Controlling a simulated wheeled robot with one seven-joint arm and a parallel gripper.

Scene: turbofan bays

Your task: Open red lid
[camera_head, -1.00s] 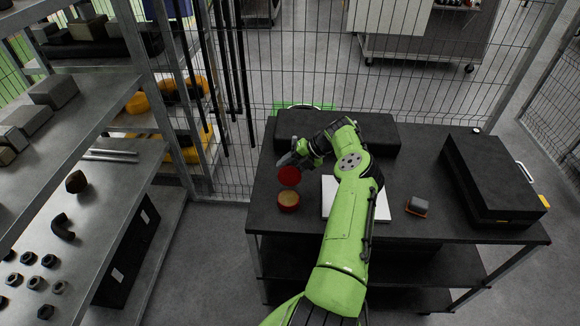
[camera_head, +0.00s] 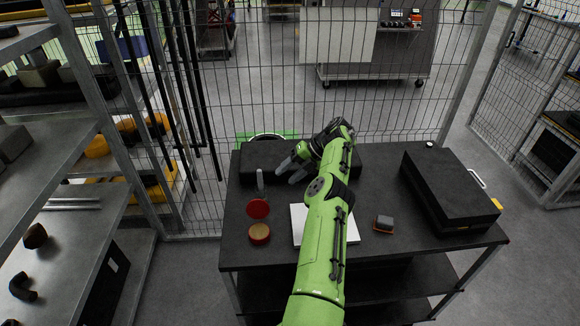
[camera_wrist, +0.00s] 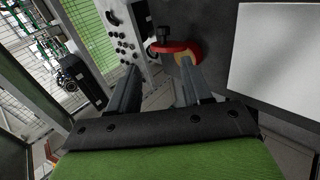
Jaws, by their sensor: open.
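A small round red container (camera_head: 259,234) stands on the dark table at its left side, and its tan inside shows. The red lid (camera_head: 258,209) is just behind it, off the opening, with its red face toward the head camera. I cannot tell whether the lid is hinged to the container. A thin grey upright piece (camera_head: 260,181) shows behind the lid. In the wrist view the red lid (camera_wrist: 176,46) is beyond the fingertips, beside a tan patch of the container (camera_wrist: 187,58). My gripper (camera_head: 286,172) is open and empty, to the upper right of the lid and apart from it.
A white sheet (camera_head: 298,224) lies mid-table, partly under my arm. A small grey and orange block (camera_head: 384,223) is right of it. A large black case (camera_head: 450,190) fills the right end. A long black box (camera_head: 262,158) lies at the back. Shelving (camera_head: 75,235) stands left.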

